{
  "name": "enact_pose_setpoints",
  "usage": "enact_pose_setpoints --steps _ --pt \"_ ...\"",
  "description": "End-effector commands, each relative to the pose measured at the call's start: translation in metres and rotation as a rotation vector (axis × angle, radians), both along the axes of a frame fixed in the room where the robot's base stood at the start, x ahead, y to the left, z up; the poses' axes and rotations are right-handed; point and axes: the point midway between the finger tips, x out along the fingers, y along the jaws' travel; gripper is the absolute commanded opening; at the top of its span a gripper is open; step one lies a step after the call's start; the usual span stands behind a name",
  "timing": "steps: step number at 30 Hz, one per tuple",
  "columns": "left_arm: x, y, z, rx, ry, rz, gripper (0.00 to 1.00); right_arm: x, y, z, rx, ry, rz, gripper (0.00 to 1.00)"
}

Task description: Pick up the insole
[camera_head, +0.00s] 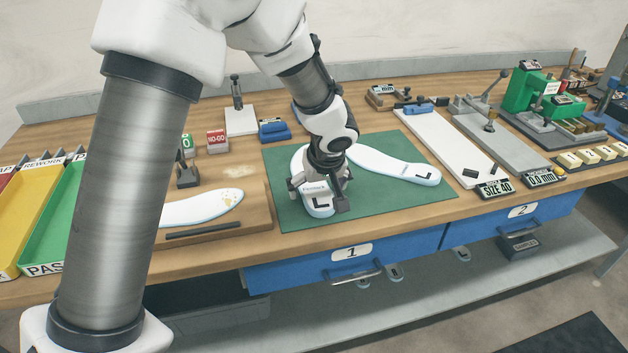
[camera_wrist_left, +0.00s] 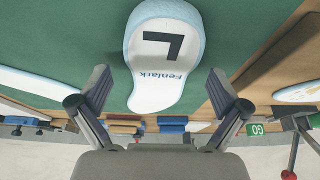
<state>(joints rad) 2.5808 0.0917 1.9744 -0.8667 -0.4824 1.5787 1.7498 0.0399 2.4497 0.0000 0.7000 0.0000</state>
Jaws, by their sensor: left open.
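A white insole marked L (camera_head: 320,209) lies on the green mat (camera_head: 382,203), its middle hidden under my left gripper. My left gripper (camera_head: 325,188) points down over it, near the marked end. In the left wrist view the same insole (camera_wrist_left: 165,50) shows its L and the word Fenlark, and it reaches between the two open, apart fingers (camera_wrist_left: 160,90). Nothing is visibly held. A second white insole marked L (camera_head: 400,165) lies on the mat to the right; part of it also shows in the left wrist view (camera_wrist_left: 40,86). My right gripper is not in view.
A wooden board (camera_head: 255,208) left of the mat bears another pale insole (camera_head: 202,207) and a dark bar (camera_head: 203,230). Yellow (camera_head: 30,215) and green (camera_head: 60,215) trays stand far left. A long white board (camera_head: 440,147) and gauges stand right. The mat's front right is clear.

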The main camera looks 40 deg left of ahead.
Motion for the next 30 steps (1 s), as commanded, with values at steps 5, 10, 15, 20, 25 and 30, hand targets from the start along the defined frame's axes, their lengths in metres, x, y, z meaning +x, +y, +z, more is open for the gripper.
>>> enact_pose_setpoints --steps 5,10,15,20,25,30 --pt "0.001 0.001 -0.002 0.0 -0.001 0.0 0.99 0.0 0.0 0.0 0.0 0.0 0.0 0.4" --pt "0.001 0.001 -0.001 0.0 -0.001 0.0 0.57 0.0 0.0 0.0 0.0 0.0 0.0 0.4" --pt "0.001 0.001 -0.002 0.0 -0.001 0.0 0.37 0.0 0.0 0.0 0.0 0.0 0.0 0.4" --pt "0.001 0.001 -0.002 0.0 0.0 -0.001 0.36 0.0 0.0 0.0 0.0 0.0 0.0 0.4" --pt "0.001 0.001 0.004 0.0 -0.002 0.001 0.36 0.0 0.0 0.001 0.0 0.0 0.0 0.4" --pt "0.002 0.001 0.03 -0.001 -0.005 0.0 0.36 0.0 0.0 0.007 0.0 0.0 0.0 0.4"
